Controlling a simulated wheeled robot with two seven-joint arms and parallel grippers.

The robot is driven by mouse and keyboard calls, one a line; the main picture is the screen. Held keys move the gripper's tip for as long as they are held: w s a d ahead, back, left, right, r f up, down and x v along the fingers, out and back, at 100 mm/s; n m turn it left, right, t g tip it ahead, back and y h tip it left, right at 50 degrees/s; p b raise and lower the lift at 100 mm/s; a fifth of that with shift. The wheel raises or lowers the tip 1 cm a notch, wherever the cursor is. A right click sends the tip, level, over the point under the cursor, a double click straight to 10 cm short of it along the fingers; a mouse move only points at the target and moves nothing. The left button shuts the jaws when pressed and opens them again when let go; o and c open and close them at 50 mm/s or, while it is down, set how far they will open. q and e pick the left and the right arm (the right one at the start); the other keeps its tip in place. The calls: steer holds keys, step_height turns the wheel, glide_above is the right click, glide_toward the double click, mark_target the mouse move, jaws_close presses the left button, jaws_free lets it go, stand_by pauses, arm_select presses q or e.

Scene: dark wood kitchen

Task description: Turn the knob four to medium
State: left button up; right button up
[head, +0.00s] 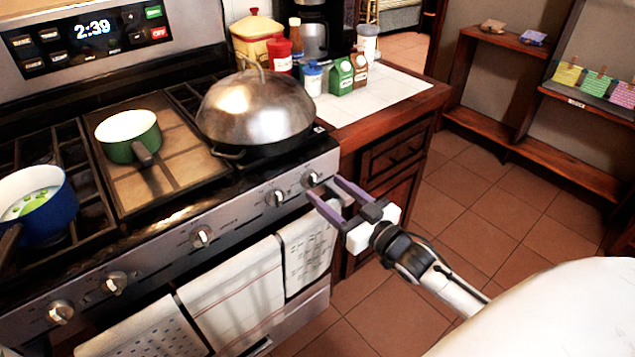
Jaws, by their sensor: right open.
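The stove's front panel carries a row of several metal knobs. Counted from the left, knob four (275,197) is near the right end, with another knob (310,179) to its right at the panel's end. No numbers or setting marks on the knobs can be read. My right gripper (320,188) has purple fingers. It is open and empty, its fingertips close to the rightmost knob and to the right of knob four. I cannot tell whether it touches that knob. My left gripper is not in view.
A domed metal lid (256,107) covers a pan at the right burner. A green pot (129,136) and a blue pot (34,204) stand on the stove. The counter (391,94) holds jars and cartons. The tiled floor at right is clear.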

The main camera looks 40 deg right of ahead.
mark_target(315, 181)
steer(key=w, duration=0.4)
steer(key=shift+w+a, duration=0.2)
steer(key=shift+w, duration=0.2)
steer(key=c, duration=1)
